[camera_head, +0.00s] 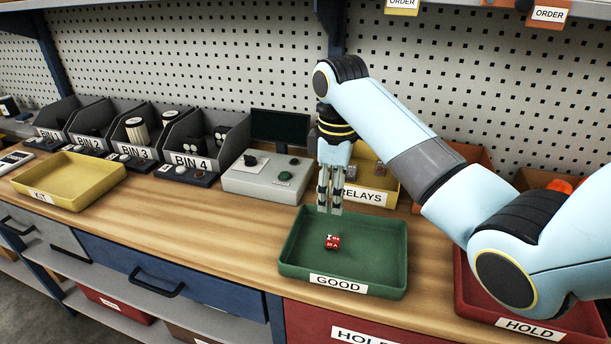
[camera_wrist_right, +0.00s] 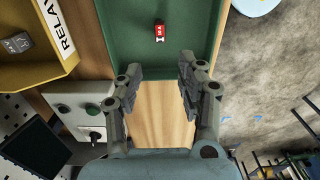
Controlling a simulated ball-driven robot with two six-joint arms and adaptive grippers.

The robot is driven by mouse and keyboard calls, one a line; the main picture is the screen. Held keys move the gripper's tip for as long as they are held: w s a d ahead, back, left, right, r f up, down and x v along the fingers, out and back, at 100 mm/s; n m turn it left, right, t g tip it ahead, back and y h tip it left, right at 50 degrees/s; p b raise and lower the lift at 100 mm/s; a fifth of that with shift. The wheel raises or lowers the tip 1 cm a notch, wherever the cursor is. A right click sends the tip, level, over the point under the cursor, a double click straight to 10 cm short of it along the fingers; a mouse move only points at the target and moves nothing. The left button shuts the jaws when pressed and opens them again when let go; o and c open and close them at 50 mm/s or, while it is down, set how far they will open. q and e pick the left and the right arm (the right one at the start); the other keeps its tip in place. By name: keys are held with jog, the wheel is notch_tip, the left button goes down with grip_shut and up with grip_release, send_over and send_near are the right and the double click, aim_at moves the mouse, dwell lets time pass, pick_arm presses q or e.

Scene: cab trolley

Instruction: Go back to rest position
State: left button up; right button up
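My right gripper (camera_head: 330,200) hangs pointing down above the back edge of the green GOOD tray (camera_head: 398,250). In the right wrist view its two fingers (camera_wrist_right: 158,80) are spread apart with nothing between them. A small red block-like part (camera_head: 332,241) with white print lies in the green tray. It also shows in the right wrist view (camera_wrist_right: 159,31), beyond the fingertips and apart from them. My left gripper is in neither view.
A yellow RELAYS bin (camera_head: 388,190) stands close behind the gripper. A grey test box (camera_head: 265,182) is to its left, with black bins and a yellow tray (camera_head: 70,180) farther left. The red HOLD tray (camera_head: 462,290) lies under my right arm. Bare wood lies left of the green tray.

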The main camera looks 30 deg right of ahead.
jog(key=s+a+f+m+t, duration=0.1)
jog(key=s+f+m, duration=0.1)
jog(key=s, duration=0.4)
jog(key=s+a+f+m+t, duration=0.1)
jog(key=s+a+f+m, duration=0.1)
jog(key=s, duration=0.5)
jog(key=s+a+r+m+t, duration=0.2)
jog(key=s+r+m, duration=0.3)
jog(key=s, duration=0.7)
notch_tip(320, 180, down, 35)
jog(key=d+n+g+h+b, duration=0.1)
jog(key=d+g+b, duration=0.15)
jog(key=b, duration=0.75)
jog(key=s+f+b, duration=0.5)
jog(key=s+f, duration=0.5)
jog(key=f, duration=0.3)
jog(key=s+d+f+b, duration=0.1)
jog(key=s+f+b, duration=0.4)
jog(key=s+f, duration=0.5)
notch_tip(320, 180, down, 4)
jog(key=shift+f, duration=0.1)
